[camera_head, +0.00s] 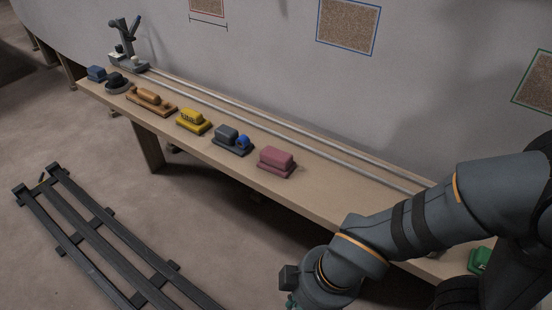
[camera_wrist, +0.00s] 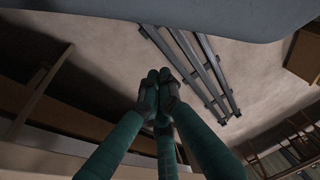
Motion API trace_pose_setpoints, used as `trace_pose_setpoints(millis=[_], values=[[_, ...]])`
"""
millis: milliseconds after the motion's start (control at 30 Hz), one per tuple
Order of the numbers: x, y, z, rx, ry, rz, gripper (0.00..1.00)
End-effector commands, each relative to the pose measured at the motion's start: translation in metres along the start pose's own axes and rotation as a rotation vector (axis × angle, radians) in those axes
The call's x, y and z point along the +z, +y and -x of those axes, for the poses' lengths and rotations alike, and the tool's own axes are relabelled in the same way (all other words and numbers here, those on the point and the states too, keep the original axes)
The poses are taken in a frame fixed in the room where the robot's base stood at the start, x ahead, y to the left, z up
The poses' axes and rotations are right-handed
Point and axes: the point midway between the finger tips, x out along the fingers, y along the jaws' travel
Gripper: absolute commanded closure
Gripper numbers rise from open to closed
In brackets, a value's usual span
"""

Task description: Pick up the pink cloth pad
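The pink cloth pad (camera_head: 276,161) sits on the wooden bench (camera_head: 335,196), to the right of the other tools in the row. It is a rounded block on a flat base of the same pink. My gripper (camera_head: 291,301) is low in the head view, partly cut off by the bottom edge, in front of and below the bench, well apart from the pad. In the wrist view, the green fingers of my gripper (camera_wrist: 160,92) meet at their dark tips, with nothing visible between them. The pad does not show in the wrist view.
A green item (camera_head: 480,260) is at right. A dark curved track (camera_head: 100,240) lies on the floor.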

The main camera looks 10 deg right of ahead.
Motion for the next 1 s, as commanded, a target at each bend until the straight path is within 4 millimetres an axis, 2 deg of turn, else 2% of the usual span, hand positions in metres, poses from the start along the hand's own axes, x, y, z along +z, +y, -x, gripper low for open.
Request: trace_pose_setpoints(millis=[133,1000], values=[[0.0,0.0,0.0,0.0,0.0,0.0,1.0],[0.0,0.0,0.0,0.0,0.0,0.0,0.48]])
